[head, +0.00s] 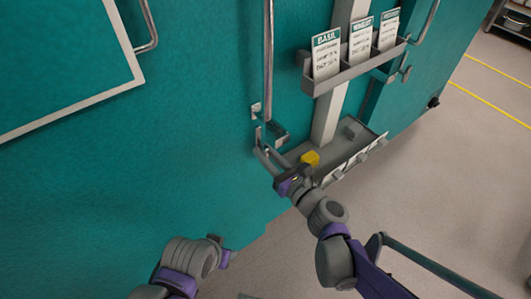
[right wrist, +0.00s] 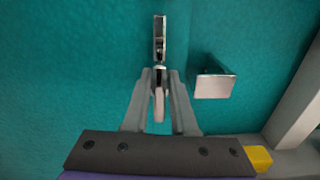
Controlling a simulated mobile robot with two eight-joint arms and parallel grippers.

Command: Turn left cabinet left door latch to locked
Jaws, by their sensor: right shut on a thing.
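The teal cabinet's latch (head: 258,136) is a small metal lever below the long vertical door handle (head: 268,60). In the right wrist view the latch (right wrist: 159,32) points down, and its pale lower end lies between my fingers. My right gripper (head: 268,160) is shut on the latch; its two grey fingers (right wrist: 160,80) flank the lever closely. A metal bracket (right wrist: 213,86) stands just right of the latch, apart from it. My left gripper (head: 222,250) is low in the head view, away from the latch; its fingers are too unclear to judge.
A grey tray (head: 322,158) with a yellow block (head: 310,158) sits right beside my right gripper. Above it a rack (head: 355,68) holds label cards, including one reading BASIL (head: 326,55). Another metal handle (head: 148,25) is at upper left. Open floor (head: 450,170) lies at right.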

